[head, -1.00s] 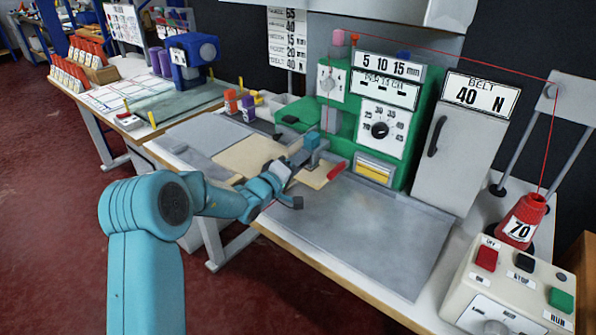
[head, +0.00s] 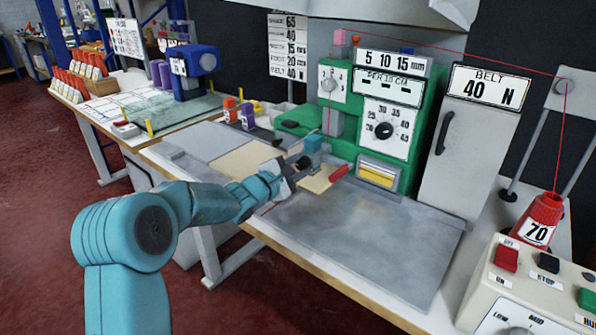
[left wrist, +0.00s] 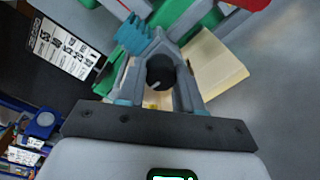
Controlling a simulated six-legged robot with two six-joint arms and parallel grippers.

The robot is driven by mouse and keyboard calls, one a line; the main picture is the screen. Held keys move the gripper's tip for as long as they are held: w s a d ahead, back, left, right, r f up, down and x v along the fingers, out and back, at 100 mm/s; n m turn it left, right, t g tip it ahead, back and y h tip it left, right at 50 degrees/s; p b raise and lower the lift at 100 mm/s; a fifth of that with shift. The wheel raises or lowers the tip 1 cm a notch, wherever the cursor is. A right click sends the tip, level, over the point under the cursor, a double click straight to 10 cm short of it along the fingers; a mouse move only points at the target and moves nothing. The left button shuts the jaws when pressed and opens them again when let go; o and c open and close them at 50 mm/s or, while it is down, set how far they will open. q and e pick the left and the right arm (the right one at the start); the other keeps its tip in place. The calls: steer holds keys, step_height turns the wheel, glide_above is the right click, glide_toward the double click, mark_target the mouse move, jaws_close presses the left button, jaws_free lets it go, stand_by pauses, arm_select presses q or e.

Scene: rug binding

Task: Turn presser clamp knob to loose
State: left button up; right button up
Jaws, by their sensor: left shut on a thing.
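The presser clamp knob is a round black knob (left wrist: 160,70) with a short white pointer mark, seen between the grey fingers in the left wrist view. In the head view a small part of the dark knob (head: 304,162) shows just below the teal presser block (head: 313,144). My left gripper (head: 297,168) is shut on the knob, with one finger on each side; it also shows in the left wrist view (left wrist: 160,76). The lettering around the knob, if any, is hidden or too small to read. My right gripper is not in view.
A cream cloth piece (head: 240,163) lies under and beside the gripper, with a red piece (head: 339,173) at its right. The green machine (head: 345,138) with dials stands behind. The grey plate (head: 360,225) in front is clear. A red cone (head: 545,212) and control box (head: 530,285) stand right.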

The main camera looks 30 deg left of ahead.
arm_select(q)
steer(key=n, duration=0.3)
steer(key=shift+n+h+b, duration=0.3)
steer(key=shift+n, duration=1.5)
steer(key=o, duration=1)
steer(key=shift+o, duration=0.2)
steer(key=s, duration=0.5)
steer(key=s+a, duration=0.1)
steer(key=s, duration=1)
steer(key=shift+s+a+r, duration=0.15)
steer(key=shift+a+r, duration=0.15)
